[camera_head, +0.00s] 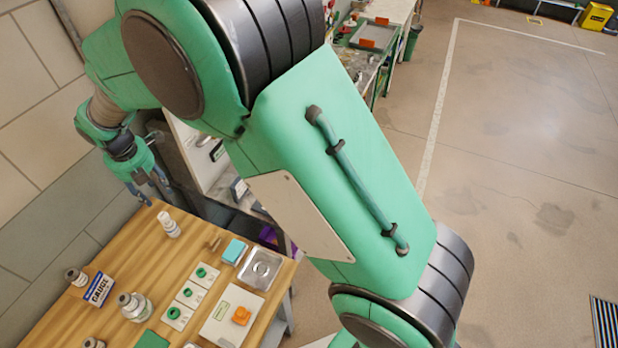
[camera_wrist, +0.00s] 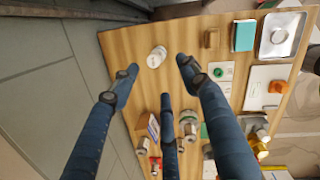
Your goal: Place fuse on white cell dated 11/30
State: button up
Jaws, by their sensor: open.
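My gripper (camera_head: 147,190) is at the far left edge of the wooden table, open and empty; its spread fingers (camera_wrist: 156,68) also show in the wrist view. A small white cylinder (camera_head: 168,225), which may be the fuse, stands on the table near the gripper. In the wrist view the white cylinder (camera_wrist: 157,57) appears between the fingertips, below and apart from them. White square cells with green rings (camera_head: 188,294) form a row in the table's middle. No date is readable, so I cannot tell which cell is dated 11/30.
A gauge box (camera_head: 99,289) and several grey metal fittings (camera_head: 134,306) stand at the left. A teal block (camera_head: 233,251), a metal tray (camera_head: 261,268) and an orange knob (camera_head: 240,316) are on the right. A wall borders the left side. Bare wood surrounds the white cylinder.

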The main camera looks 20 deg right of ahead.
jog(key=s+d+r+m+t, duration=0.1)
jog(key=s+d+r+m, duration=0.3)
jog(key=d+r+m, duration=0.4)
jog(key=s+d+r+m, duration=0.3)
jog(key=d+r, duration=0.2)
jog(key=d, duration=0.5)
jog(key=s+d+r+m+t, duration=0.1)
jog(key=s+d+r+m, duration=0.3)
jog(key=d+r+m, duration=0.3)
jog(key=s+d+r+m+t, duration=0.1)
jog(key=s+d+m, duration=0.7)
jog(key=s, duration=0.3)
jog(key=s+d+r+m, duration=0.1)
jog(key=s+d+m, duration=0.7)
jog(key=s, duration=0.2)
jog(key=shift+s+d+t, duration=0.35)
jog(key=shift+d+t, duration=0.05)
notch_tip(320, 180, down, 6)
jog(key=b, duration=0.6)
